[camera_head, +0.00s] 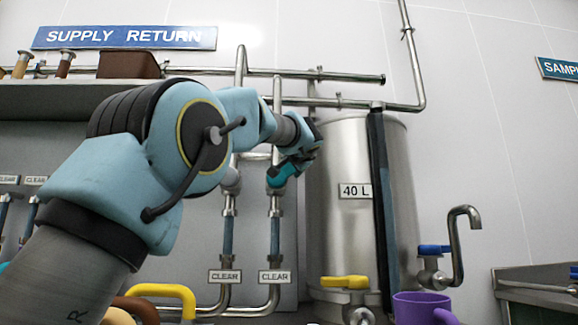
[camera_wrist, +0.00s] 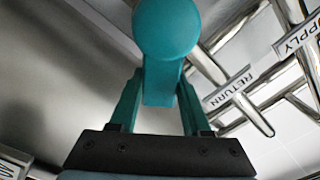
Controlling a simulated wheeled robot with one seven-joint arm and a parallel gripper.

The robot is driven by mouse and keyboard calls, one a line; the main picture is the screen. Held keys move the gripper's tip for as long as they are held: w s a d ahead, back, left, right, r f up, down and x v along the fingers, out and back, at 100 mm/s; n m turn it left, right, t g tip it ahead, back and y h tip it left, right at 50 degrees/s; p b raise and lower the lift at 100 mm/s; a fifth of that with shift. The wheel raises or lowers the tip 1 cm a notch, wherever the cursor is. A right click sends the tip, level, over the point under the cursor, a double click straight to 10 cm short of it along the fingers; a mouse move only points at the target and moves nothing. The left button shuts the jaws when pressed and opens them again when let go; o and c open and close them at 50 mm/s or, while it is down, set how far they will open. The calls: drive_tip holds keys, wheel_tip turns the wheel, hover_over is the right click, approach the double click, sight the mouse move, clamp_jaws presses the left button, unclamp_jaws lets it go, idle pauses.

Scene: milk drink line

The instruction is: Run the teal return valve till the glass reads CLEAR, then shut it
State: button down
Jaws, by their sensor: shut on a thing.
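The teal return valve handle (camera_head: 283,174) sits on the right-hand of two upright pipes, left of the steel tank. In the wrist view the teal handle (camera_wrist: 160,85), with a round knob end, stands between the fingers. My gripper (camera_head: 303,154) is at this handle, and its two fingers (camera_wrist: 158,108) are shut on it. The valve body is partly hidden by my gripper.
The steel tank (camera_head: 345,240) marked 40 L stands right of my gripper. A yellow-handled tap (camera_head: 345,282), a purple mug (camera_head: 418,308) and a blue-handled spout (camera_head: 434,250) are lower right. A shelf (camera_head: 60,98) lies behind my arm, below the SUPPLY RETURN sign (camera_head: 124,37).

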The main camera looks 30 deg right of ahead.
drive_tip(key=f+m, duration=0.1)
drive_tip(key=m, duration=0.2)
drive_tip(key=shift+s+d+f+m, duration=0.2)
drive_tip(key=shift+d+f+m, duration=0.1)
drive_tip(key=shift+d+f, duration=0.1)
drive_tip(key=shift+d+f+m+b, duration=0.1)
drive_tip(key=shift+f+m+b, duration=0.25)
drive_tip(key=shift+m, duration=0.55)
drive_tip(key=shift+d+f+m+b, duration=0.1)
drive_tip(key=shift+f+m, duration=0.4)
drive_tip(key=shift+m, duration=0.4)
drive_tip(key=shift+f, duration=0.1)
drive_tip(key=shift+c, duration=1.8)
unclamp_jaws()
drive_tip(key=shift+s+a, duration=0.1)
drive_tip(key=b+v, duration=0.3)
drive_tip(key=v, duration=0.7)
drive_tip(key=shift+s, duration=0.3)
drive_tip(key=shift+a, duration=0.15)
